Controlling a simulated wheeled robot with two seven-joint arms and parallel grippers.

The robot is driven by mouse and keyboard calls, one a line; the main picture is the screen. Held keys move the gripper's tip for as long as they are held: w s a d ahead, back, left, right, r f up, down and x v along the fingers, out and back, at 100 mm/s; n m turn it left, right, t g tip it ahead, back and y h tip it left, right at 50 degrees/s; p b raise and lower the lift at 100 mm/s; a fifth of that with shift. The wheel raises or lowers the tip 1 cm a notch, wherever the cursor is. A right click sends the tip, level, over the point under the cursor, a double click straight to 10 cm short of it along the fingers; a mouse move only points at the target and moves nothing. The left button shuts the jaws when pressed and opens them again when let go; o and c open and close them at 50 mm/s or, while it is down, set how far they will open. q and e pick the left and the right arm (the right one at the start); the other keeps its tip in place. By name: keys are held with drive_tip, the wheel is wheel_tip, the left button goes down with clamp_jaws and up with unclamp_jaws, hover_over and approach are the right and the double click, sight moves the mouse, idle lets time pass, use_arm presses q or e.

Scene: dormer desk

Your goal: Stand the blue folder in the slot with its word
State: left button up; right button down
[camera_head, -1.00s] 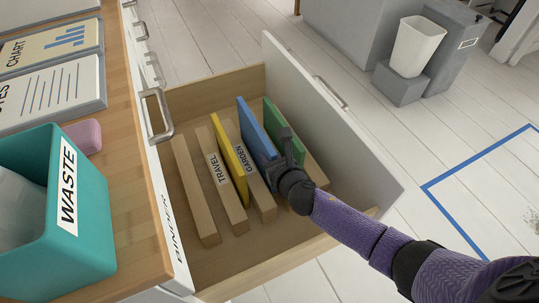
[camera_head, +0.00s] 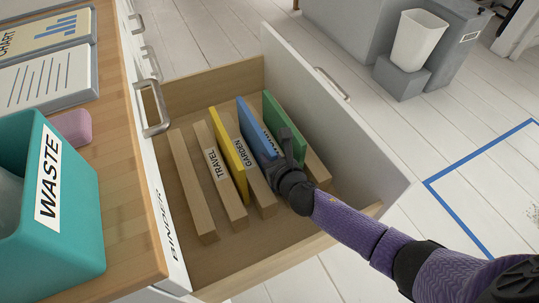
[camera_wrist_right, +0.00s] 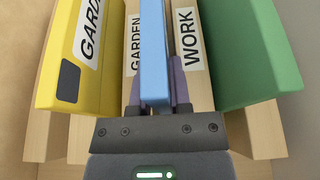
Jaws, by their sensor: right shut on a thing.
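The blue folder (camera_head: 256,132) is upright in the open drawer, between the GARDEN divider (camera_head: 262,192) and the WORK divider, with the WORK label (camera_wrist_right: 189,36) to its right in the wrist view. My right gripper (camera_head: 284,152) is shut on its near end. The folder (camera_wrist_right: 153,52) stands between the fingers in the wrist view. Its lower edge is hidden, so I cannot tell whether it touches the drawer floor. Any word on it is out of sight. My left gripper is not in view.
A yellow folder (camera_head: 229,150) stands left of the GARDEN divider, a green folder (camera_head: 280,122) right of the WORK divider. The TRAVEL divider (camera_head: 228,188) and a plain bar (camera_head: 190,185) are further left. The teal WASTE bin (camera_head: 85,215) stands on the desk. The drawer's front panel (camera_head: 350,140) rises at right.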

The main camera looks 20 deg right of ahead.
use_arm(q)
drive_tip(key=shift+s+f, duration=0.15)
use_arm(e)
drive_tip(key=shift+f, duration=0.25)
drive_tip(key=c, duration=0.8)
unclamp_jaws()
drive_tip(key=shift+o, duration=1.1)
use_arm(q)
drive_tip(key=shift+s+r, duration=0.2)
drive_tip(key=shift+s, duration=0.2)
use_arm(e)
drive_tip(key=shift+o, duration=0.5)
use_arm(q)
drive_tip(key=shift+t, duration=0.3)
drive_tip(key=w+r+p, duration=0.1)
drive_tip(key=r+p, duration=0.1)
drive_tip(key=p, duration=0.1)
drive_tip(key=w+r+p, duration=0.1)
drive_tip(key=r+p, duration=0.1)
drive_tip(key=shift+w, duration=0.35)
use_arm(e)
drive_tip(key=v, duration=1)
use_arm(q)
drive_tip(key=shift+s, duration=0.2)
use_arm(e)
drive_tip(key=shift+r, duration=0.1)
